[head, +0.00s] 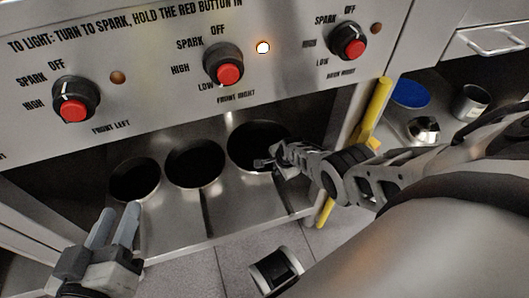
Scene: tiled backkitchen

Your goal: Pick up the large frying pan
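Three dark round shapes with pale rims lie in a row on the metal shelf below the stove's control panel: a left one (135,177), a middle one (195,160) and a larger right one (250,133). My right gripper (262,163) reaches in from the right and overlaps the lower edge of the largest shape. Its fingers are too small to read, and contact is unclear. My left gripper (113,228) is open and empty at lower left, below the left shape.
The control panel (150,60) with red-centred knobs overhangs the shelf. A yellow upright object (377,105) stands right of the shelf, close to my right arm. A blue round item (411,94) and metal pots (470,102) occupy the right compartment. Tiled floor (240,265) shows below.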

